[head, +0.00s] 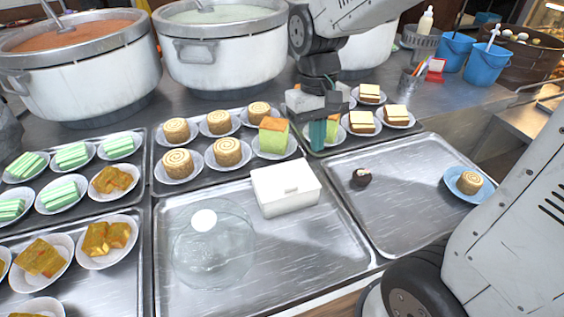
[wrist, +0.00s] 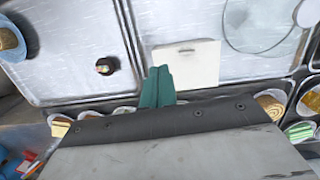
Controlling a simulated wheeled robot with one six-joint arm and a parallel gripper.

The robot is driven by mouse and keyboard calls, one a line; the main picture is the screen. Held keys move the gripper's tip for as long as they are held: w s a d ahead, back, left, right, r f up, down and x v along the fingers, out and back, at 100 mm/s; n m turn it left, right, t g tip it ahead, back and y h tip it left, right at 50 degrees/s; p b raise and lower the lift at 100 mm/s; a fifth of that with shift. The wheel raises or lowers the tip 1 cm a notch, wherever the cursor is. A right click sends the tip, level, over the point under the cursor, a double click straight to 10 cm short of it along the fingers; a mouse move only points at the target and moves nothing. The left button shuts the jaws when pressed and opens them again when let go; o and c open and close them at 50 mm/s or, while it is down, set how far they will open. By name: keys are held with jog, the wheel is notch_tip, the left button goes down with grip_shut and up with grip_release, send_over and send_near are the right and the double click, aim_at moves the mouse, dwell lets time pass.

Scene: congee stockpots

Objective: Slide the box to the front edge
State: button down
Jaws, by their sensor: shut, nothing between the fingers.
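The white lidded box (head: 286,190) sits on the middle metal tray (head: 300,258), toward its back right, with a small tab on its lid. It also shows in the wrist view (wrist: 186,65). My gripper (head: 319,146) has teal fingers, shut together and empty, pointing down behind the box near its far right corner.
A clear glass dome (head: 213,250) stands left of the box on the same tray. A dark small sweet (head: 361,177) and a blue plate (head: 456,188) with a roll are on the right tray. Plated cakes (head: 228,153) line the back. The tray in front of the box is clear.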

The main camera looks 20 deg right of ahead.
jog(key=w+f, duration=0.2)
jog(key=w, duration=0.1)
jog(key=w+a+f, duration=0.1)
jog(key=w+f, duration=0.1)
jog(key=w, duration=0.2)
jog(key=w+a+f, duration=0.1)
jog(key=w+f, duration=0.1)
jog(key=w, duration=0.1)
jog(key=shift+w+a+f, duration=0.2)
jog(key=shift+a, duration=0.05)
jog(key=w+t, duration=0.2)
jog(key=w, duration=0.4)
jog(key=shift+m, duration=0.3)
jog(key=f, duration=1)
jog(key=shift+s+a+f, duration=0.1)
jog(key=shift+s+a, duration=0.2)
jog(key=shift+a, duration=0.1)
jog(key=s, duration=0.2)
jog(key=shift+s, duration=0.95)
